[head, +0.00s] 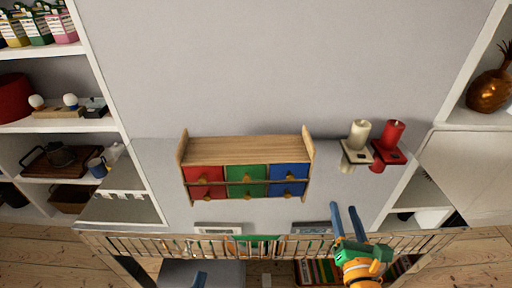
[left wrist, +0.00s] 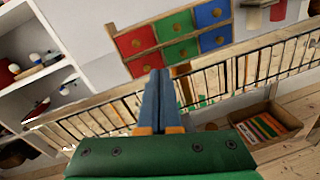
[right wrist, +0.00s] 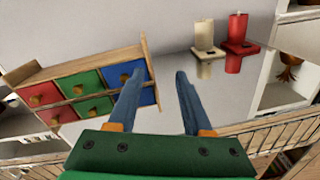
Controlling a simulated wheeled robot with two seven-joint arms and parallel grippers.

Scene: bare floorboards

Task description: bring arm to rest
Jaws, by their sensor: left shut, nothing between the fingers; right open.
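My left gripper (head: 200,277) shows only as a blue fingertip at the bottom edge of the head view. In the left wrist view its two blue fingers (left wrist: 160,75) lie together, shut and empty, in front of the wire rail. My right gripper (head: 344,207) is in the head view at the lower right, above the rail and pointing to the back. In the right wrist view its blue fingers (right wrist: 157,78) are spread apart with nothing between them. Most of my left arm is out of the head view.
A wooden chest (head: 245,149) with red, green and blue drawers stands on the grey tabletop (head: 160,160). A white candle (head: 359,133) and a red candle (head: 393,134) stand right of it. A wire rail (head: 150,243) runs along the front. Shelves flank both sides.

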